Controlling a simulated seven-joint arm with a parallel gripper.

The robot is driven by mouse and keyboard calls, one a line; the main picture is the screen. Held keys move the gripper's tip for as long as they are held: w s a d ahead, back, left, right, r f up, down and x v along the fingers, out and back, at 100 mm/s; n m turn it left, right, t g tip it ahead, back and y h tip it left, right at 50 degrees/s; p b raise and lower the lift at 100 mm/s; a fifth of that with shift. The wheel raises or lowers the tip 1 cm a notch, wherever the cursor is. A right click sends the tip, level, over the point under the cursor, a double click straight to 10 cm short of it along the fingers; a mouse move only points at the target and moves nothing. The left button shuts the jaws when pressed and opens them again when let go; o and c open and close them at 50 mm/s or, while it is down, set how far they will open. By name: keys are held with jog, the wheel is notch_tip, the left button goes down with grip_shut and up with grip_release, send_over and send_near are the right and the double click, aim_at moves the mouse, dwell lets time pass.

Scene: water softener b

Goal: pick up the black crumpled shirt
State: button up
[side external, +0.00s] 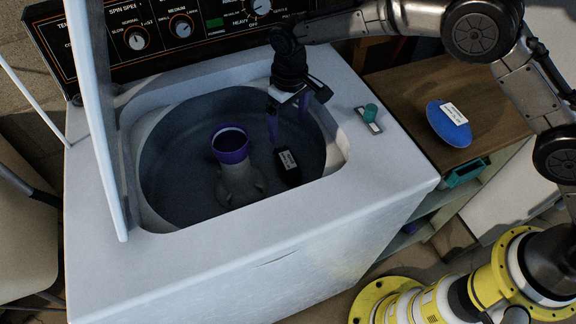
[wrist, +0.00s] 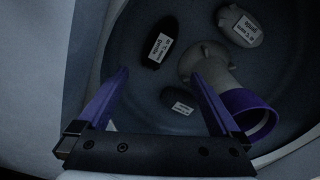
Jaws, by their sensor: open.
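A black lump with a white label, which I take to be the black crumpled shirt (side external: 293,177), lies in the washer drum (side external: 185,178) to the right of the agitator. In the wrist view the black shirt (wrist: 152,57) is just past my fingertips. My gripper (side external: 299,118) reaches down into the drum opening with its purple fingers apart and nothing between them. In the wrist view my gripper (wrist: 160,73) is open, apart from the shirt. The label's print is too small to read surely.
The agitator (wrist: 208,62) with a purple cap stands beside my right finger. A grey labelled lump (wrist: 240,28) and a dark labelled lump (wrist: 176,99) also lie in the drum. The raised lid (side external: 95,110) is at left. A blue labelled lump (side external: 441,128) sits on the wooden cabinet (side external: 405,90).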

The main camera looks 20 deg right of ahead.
aim_at(288, 159)
jog(key=f, duration=1.1)
jog(key=shift+w+f, duration=0.2)
jog(key=shift+w, duration=0.1)
jog(key=shift+s+f, duration=0.2)
jog(key=shift+f, duration=2.55)
jog(key=c, duration=1.4)
